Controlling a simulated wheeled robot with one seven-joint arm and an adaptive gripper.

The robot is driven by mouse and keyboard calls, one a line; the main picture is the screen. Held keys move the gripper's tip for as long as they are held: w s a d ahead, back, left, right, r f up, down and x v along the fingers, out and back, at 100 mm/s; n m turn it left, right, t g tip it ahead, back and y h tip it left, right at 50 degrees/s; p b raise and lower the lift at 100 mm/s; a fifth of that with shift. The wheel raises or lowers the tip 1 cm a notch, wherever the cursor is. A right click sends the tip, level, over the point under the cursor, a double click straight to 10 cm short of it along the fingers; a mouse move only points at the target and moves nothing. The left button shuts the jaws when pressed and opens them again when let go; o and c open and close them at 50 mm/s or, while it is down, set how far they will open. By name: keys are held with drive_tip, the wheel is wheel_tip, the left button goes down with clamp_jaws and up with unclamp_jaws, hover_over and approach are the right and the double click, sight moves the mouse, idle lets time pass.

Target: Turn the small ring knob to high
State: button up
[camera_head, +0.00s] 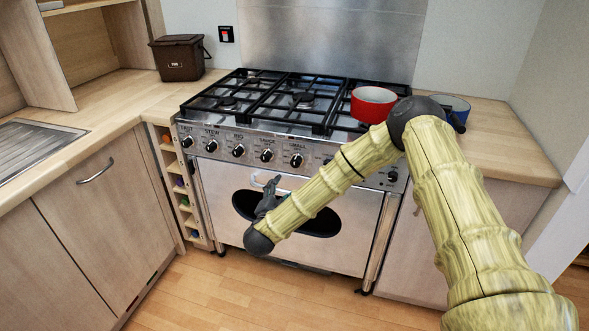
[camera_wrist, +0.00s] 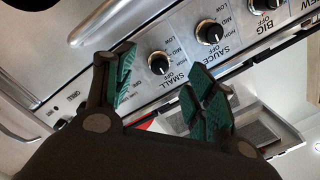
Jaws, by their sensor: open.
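The small ring knob (camera_head: 296,160) is a black round knob on the steel control panel, under the SMALL label, right of the SAUCE knob. In the wrist view the small ring knob (camera_wrist: 160,63) shows clearly, with SMALL lettering beside it. Its exact pointer setting is too small to read. My gripper (camera_head: 268,190) is in front of the cooker, below and left of the knob. In the wrist view my gripper (camera_wrist: 162,70) is open, its green-padded fingers apart on either side of the knob's position in the picture. No contact with the knob shows.
The SAUCE knob (camera_head: 266,155) and BIG knob (camera_head: 238,150) are close by on the left. The oven door handle (camera_head: 256,181) is below the panel, near my gripper. A red pot (camera_head: 373,104) stands on the hob; a blue pan (camera_head: 457,104) is right of it.

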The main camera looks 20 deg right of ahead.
sight(294, 165)
drive_tip(key=shift+m+h, duration=0.7)
drive_tip(key=x, duration=0.4)
drive_tip(key=r+x, duration=0.1)
drive_tip(key=x, duration=0.3)
drive_tip(key=r+p+x, duration=0.1)
drive_tip(key=x, duration=0.3)
drive_tip(key=shift+d+r, duration=0.1)
drive_tip(key=shift+d, duration=0.35)
drive_tip(key=c, duration=1)
